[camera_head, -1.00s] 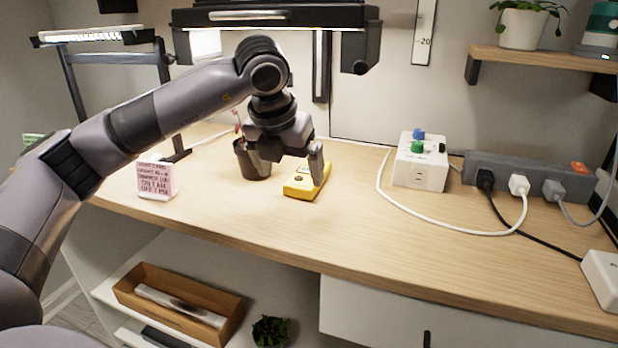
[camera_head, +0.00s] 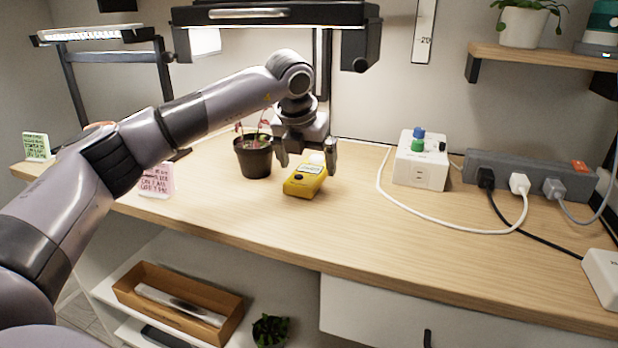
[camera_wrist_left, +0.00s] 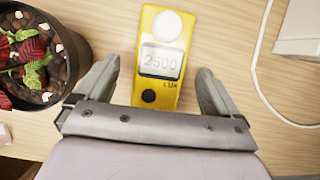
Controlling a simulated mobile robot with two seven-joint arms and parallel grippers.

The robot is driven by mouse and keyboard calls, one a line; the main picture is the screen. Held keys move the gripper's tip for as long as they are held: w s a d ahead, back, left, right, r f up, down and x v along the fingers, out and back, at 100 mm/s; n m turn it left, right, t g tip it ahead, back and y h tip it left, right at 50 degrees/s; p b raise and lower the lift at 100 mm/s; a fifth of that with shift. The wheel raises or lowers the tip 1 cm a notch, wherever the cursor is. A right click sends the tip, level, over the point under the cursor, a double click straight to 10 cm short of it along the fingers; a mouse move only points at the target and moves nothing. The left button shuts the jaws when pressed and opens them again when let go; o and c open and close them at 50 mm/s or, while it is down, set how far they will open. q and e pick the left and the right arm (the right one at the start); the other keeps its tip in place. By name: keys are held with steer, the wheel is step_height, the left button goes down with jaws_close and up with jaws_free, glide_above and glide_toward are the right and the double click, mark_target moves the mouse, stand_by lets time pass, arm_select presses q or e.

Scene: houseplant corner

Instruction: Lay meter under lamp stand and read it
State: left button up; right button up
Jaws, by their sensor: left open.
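The yellow light meter (camera_head: 303,183) lies flat on the wooden desk, right of a dark plant pot. In the left wrist view the meter (camera_wrist_left: 147,82) shows a white round sensor, a black button, and a display (camera_wrist_left: 161,62) that reads 2500, with LUX below it. My left gripper (camera_head: 308,160) is open just above and behind the meter in the head view. In the wrist view its two fingers stand apart on either side of the meter, not touching it. The black lamp (camera_head: 275,17) hangs overhead on a stand. My right gripper is not in view.
The potted plant (camera_head: 254,158) stands close left of the meter. A pink note card (camera_head: 157,180) is farther left. A white box with knobs (camera_head: 419,170) and a grey power strip (camera_head: 530,173) with cables (camera_head: 430,221) are at right. The desk front is clear.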

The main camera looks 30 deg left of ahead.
arm_select(q)
steer(key=shift+x, duration=0.95)
steer(key=shift+c, duration=0.4)
steer(key=c, duration=1.3)
steer(key=shift+o, duration=0.2)
steer(key=shift+r, duration=0.15)
